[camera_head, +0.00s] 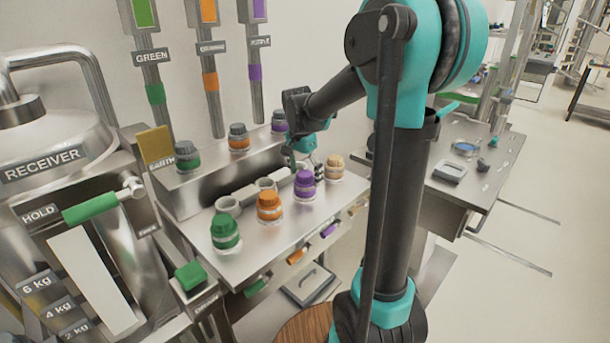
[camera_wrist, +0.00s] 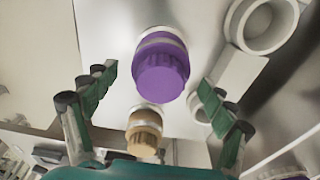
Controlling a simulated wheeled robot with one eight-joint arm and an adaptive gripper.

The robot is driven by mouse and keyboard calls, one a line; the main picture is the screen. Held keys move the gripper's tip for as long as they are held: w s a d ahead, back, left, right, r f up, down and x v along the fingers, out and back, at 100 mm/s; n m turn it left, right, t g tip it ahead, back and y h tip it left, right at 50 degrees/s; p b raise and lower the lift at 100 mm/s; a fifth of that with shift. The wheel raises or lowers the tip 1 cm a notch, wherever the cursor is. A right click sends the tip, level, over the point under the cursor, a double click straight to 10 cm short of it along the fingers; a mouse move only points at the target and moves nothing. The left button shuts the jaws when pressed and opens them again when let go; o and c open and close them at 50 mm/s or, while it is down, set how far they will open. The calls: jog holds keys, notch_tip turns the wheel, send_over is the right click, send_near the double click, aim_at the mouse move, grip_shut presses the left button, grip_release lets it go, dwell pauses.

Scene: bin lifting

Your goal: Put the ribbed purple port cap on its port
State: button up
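The ribbed purple cap (camera_head: 304,183) sits upright on a pale base on the front steel shelf, between an orange cap and a tan cap. In the wrist view the purple cap (camera_wrist: 162,78) shows between and beyond my fingertips, with ribs around its side. My gripper (camera_head: 306,168) hangs just behind and above it in the head view. In the wrist view my gripper (camera_wrist: 157,85) is open, with its green-padded fingers wide apart and nothing between them touching. A purple-banded fitting with a grey top (camera_head: 279,122) stands on the raised back ledge, partly hidden by my arm.
Beside it stand the orange cap (camera_head: 269,206), green cap (camera_head: 225,231) and tan cap (camera_head: 334,166); the tan cap (camera_wrist: 145,132) is close to my gripper. Empty grey sockets (camera_head: 228,205) lie behind them. Grey-topped green (camera_head: 186,153) and orange (camera_head: 238,137) fittings stand on the ledge.

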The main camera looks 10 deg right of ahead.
notch_tip(320, 180, up, 12)
jog(key=a, duration=0.1)
jog(key=shift+s, duration=0.4)
dwell(0.3)
jog(key=shift+a, duration=0.1)
